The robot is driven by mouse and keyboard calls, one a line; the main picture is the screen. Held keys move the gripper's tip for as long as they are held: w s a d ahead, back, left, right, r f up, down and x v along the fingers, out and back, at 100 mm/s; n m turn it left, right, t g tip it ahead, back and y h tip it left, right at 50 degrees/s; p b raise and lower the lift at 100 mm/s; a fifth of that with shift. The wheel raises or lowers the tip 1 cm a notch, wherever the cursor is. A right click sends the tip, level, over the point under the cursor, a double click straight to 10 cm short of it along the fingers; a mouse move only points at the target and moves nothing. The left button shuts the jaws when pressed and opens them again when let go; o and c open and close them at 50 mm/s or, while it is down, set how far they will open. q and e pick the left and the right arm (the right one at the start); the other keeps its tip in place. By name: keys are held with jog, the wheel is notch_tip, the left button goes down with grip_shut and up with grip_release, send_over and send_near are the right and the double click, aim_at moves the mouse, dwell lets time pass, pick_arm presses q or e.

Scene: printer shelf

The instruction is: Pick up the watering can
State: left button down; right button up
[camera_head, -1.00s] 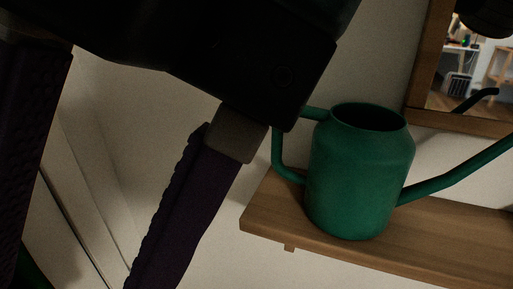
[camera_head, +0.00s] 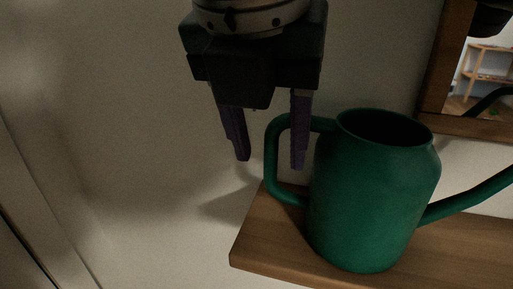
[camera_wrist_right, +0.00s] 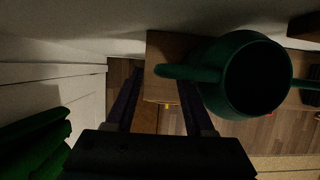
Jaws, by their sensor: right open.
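A green watering can (camera_head: 372,205) stands upright on a wooden shelf (camera_head: 262,240), its handle to the left and its spout to the right. My right gripper (camera_head: 270,163) is open, pointing down at the handle (camera_head: 272,160). In the head view one purple finger shows left of the handle and the other overlaps the gap between handle and body. The right wrist view shows the can (camera_wrist_right: 240,75) from above, its handle (camera_wrist_right: 175,72) near the right fingertip. I cannot tell whether the fingers touch it. My left gripper is not in view.
A wooden-framed mirror (camera_head: 440,75) hangs on the wall behind the can, at the upper right. The shelf ends just left of the handle, with free room beyond. Dark green shapes (camera_wrist_right: 35,145) show at lower left in the right wrist view.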

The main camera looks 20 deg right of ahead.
jog(key=shift+x, duration=0.95)
jog(key=shift+c, duration=0.3)
grip_shut()
jog(key=shift+r, duration=0.1)
